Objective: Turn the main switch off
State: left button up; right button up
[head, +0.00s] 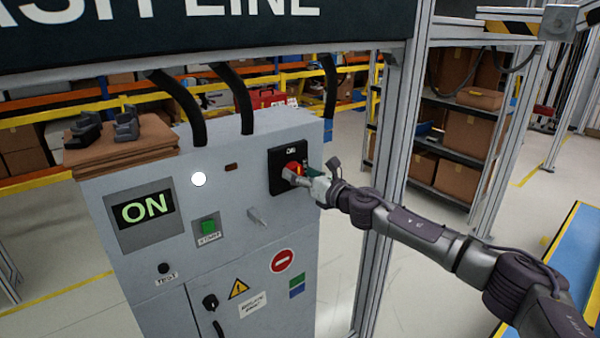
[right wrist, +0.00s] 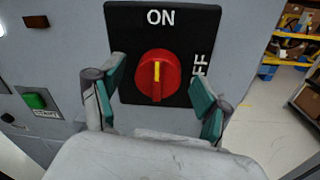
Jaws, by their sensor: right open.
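The main switch is a red knob (right wrist: 150,82) with a yellow mark on a black plate (right wrist: 125,30). The plate reads ON at the top and OFF, partly hidden, at the right. The yellow mark points up toward ON. In the head view the knob (head: 291,170) sits high on the right of the grey cabinet (head: 240,145). My right gripper (right wrist: 160,88) is open, its green-padded fingers left and right of the knob, with gaps visible; it also shows in the head view (head: 301,174). My left gripper is not in view.
A display (head: 145,209) on the cabinet reads ON. A round white lamp (head: 199,179) glows beside it. A metal frame post (head: 392,170) stands close behind my right arm.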

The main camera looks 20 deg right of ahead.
jog(key=shift+w, duration=0.1)
jog(key=c, duration=1.2)
jog(key=shift+o, duration=0.2)
jog(key=shift+m, duration=0.4)
jog(key=m+p, duration=0.1)
jog(key=m, duration=0.3)
jog(key=shift+f, duration=0.1)
jog(key=m+p, duration=0.1)
jog(key=m, duration=0.3)
jog(key=shift+f+m+t, duration=0.1)
jog(key=shift+m+t, duration=0.2)
jog(key=shift+t, duration=0.1)
jog(key=m+p, duration=0.2)
jog(key=m, duration=0.2)
jog(key=shift+m+h, duration=0.3)
jog(key=shift+m, duration=0.1)
jog(key=shift+f+m+p, duration=0.15)
jog(key=shift+m+p, duration=0.1)
jog(key=shift+m, duration=0.85)
jog(key=shift+f+m+p, duration=0.1)
jog(key=shift+m+p, duration=0.15)
jog(key=shift+m, duration=0.85)
